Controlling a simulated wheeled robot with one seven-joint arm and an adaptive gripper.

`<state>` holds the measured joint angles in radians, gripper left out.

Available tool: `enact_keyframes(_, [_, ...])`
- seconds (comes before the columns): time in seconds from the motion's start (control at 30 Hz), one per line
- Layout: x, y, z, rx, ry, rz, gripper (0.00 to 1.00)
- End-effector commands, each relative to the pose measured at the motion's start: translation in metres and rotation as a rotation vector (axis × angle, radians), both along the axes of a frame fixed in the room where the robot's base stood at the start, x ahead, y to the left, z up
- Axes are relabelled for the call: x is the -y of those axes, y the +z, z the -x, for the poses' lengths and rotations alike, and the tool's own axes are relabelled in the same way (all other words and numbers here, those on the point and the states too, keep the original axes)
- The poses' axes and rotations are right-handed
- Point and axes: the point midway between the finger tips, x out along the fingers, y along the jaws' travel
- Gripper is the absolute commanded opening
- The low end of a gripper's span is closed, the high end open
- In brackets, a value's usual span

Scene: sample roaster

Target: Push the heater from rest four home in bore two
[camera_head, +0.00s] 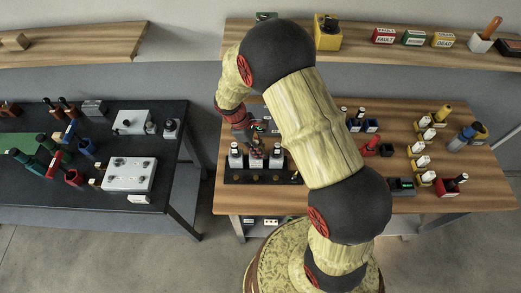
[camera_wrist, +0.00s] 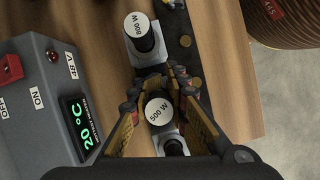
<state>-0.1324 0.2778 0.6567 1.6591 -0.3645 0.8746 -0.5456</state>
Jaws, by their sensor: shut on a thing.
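My gripper (camera_wrist: 158,92) is shut on a heater (camera_wrist: 158,110) with a white round top marked 500 W. Its lower part is hidden by the fingers, so I cannot tell how deep it sits or in which bore. A second heater (camera_wrist: 137,28), marked 800 W, stands beyond it in the wrist view. Both are in line along a black block (camera_wrist: 178,45) with brass-coloured round spots. In the head view the block (camera_head: 232,179) lies on the wooden bench with light-bodied pieces upright on it. My gripper is above its middle there, partly hidden by my arm.
A grey control box (camera_wrist: 40,95) reading 20 °C stands close on the left in the wrist view. The wooden bench (camera_head: 330,195) holds several holders to the right. A dark table (camera_head: 85,205) with tools stands left, across a gap.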

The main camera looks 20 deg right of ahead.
Motion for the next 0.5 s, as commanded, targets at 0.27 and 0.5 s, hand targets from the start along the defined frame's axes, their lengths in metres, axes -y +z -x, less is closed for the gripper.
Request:
enact_keyframes(0.27, [0.000,0.008,0.000,0.001,0.000,0.000,0.00])
enact_keyframes(0.5, [0.000,0.019,0.000,0.002,-0.001,0.000,0.00])
